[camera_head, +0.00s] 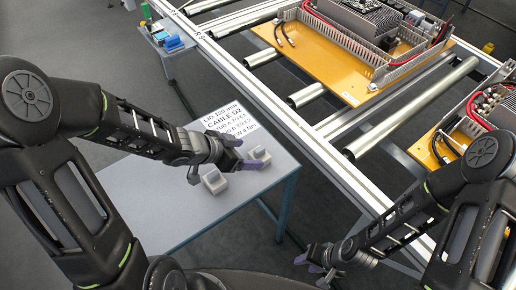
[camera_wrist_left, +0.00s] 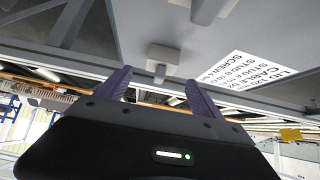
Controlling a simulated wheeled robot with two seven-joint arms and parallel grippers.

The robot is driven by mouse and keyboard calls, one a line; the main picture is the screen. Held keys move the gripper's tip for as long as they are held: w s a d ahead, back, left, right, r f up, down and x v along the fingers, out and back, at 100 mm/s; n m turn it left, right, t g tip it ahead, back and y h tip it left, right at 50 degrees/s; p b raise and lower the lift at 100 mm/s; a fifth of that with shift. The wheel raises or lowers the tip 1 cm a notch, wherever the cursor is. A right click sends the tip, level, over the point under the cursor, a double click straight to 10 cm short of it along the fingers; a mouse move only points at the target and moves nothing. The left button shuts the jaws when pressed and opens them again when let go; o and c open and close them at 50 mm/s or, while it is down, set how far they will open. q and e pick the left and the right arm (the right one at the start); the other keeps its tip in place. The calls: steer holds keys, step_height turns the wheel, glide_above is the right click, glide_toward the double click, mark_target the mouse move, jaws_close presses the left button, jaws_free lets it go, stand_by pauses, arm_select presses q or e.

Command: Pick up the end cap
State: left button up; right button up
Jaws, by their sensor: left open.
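Two small light grey cap-like blocks sit on the grey side table (camera_head: 175,215). One block (camera_head: 214,182) is nearer me and the other block (camera_head: 260,155) is farther back; I cannot tell which is the end cap. My left gripper (camera_head: 216,171) is open and empty above the table, close to both blocks. In the left wrist view, one block (camera_wrist_left: 163,57) shows beyond the gap between the purple fingers (camera_wrist_left: 160,88), and part of another block (camera_wrist_left: 205,8) is cut off at the top edge. My right gripper (camera_head: 312,269) hangs to the right of the table with its fingers apart, empty.
A printed label sheet (camera_head: 230,125) lies on the table behind the blocks. A metal-railed conveyor frame (camera_head: 270,105) runs beside the table, carrying an orange panel (camera_head: 320,65) with wiring ducts and devices. A small blue-topped tray (camera_head: 170,42) stands at the back.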

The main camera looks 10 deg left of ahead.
mark_target(260, 154)
arm_select(q)
steer(key=shift+b+x, duration=0.85)
steer(key=shift+x, duration=0.3)
steer(key=shift+w+f, duration=0.1)
steer(key=shift+f, duration=0.15)
steer(key=shift+r, duration=0.1)
steer(key=b+x, duration=0.3)
steer(key=x, duration=0.2)
steer(key=shift+w, duration=0.15)
steer(key=shift+c, duration=0.6)
